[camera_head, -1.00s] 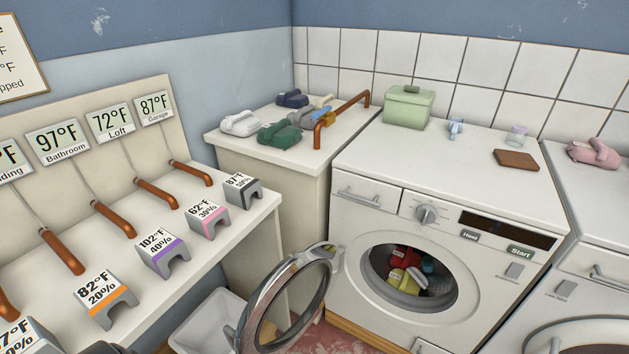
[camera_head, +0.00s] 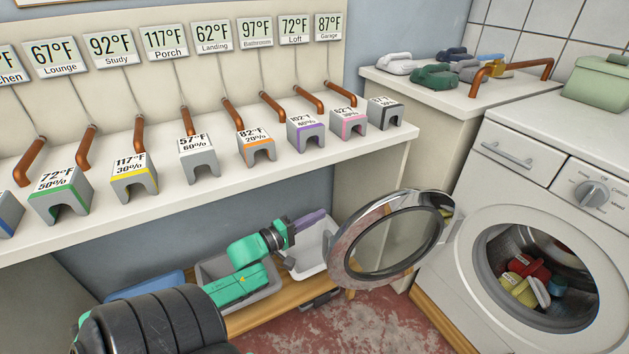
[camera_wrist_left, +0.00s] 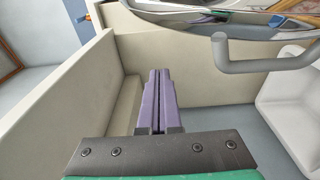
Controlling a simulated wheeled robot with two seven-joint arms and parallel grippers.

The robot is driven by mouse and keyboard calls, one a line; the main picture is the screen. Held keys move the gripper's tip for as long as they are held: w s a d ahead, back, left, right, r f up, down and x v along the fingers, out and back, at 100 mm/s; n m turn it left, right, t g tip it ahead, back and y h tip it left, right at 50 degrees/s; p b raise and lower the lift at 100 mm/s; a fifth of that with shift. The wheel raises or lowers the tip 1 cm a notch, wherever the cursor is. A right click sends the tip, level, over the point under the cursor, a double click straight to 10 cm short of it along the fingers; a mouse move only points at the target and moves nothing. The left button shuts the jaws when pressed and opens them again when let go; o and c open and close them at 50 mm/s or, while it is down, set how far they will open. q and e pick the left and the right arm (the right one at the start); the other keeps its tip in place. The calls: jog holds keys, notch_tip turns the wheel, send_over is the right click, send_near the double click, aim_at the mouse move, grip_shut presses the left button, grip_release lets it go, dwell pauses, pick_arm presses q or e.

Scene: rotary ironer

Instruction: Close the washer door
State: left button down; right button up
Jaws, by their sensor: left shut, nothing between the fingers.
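The washer (camera_head: 540,250) stands at the right, with several coloured items in its drum (camera_head: 528,278). Its round door (camera_head: 345,262) with a chrome ring is swung wide open to the left, towards the counter. My left gripper (camera_head: 322,215) has purple fingers that are shut and empty. In the head view it is just left of the door's ring, apart from it as far as I can tell. In the left wrist view the shut fingers (camera_wrist_left: 158,85) point forward, and part of the chrome ring (camera_wrist_left: 190,14) shows above them. My right gripper is not in view.
A counter (camera_head: 200,215) with several labelled grey blocks runs above my left arm. A grey bin (camera_head: 215,268) and a white bin (camera_head: 300,262) sit on a low wooden shelf below it. Red floor (camera_head: 370,325) lies open in front of the door.

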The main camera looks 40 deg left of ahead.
pick_arm(q)
jog(key=w+d, duration=0.4)
jog(key=w, duration=0.1)
jog(key=shift+w+d+b, duration=0.3)
jog(key=shift+w+d, duration=0.05)
jog(key=shift+d, duration=0.05)
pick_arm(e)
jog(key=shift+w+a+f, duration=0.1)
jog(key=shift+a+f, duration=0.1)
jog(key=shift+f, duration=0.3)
